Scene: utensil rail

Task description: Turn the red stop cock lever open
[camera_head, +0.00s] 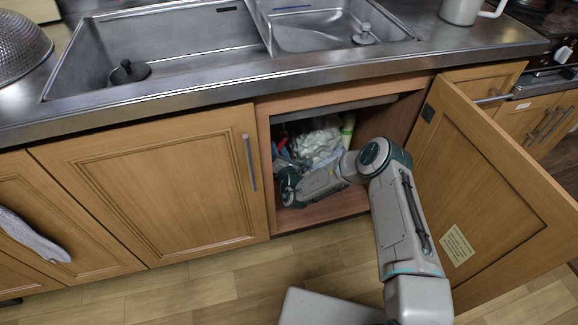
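The cabinet (263,175) under the sink is open, and my arm reaches into its left part. The wrist end of my arm (291,188) is just inside the opening, near the left side wall. My gripper's fingers cannot be made out there, so I cannot tell whether they are open or shut. A small red patch (276,149) shows at the left inside the cabinet, close to the end of my arm. It is too small to tell whether it is the stop cock lever, or whether my gripper touches it.
A pale crumpled bag (318,145) and a light green upright item (348,128) are inside the cabinet behind my arm. The open door (480,170) stands to the right of my arm. A closed door (155,190) is on the left. The sink counter (230,85) overhangs the opening.

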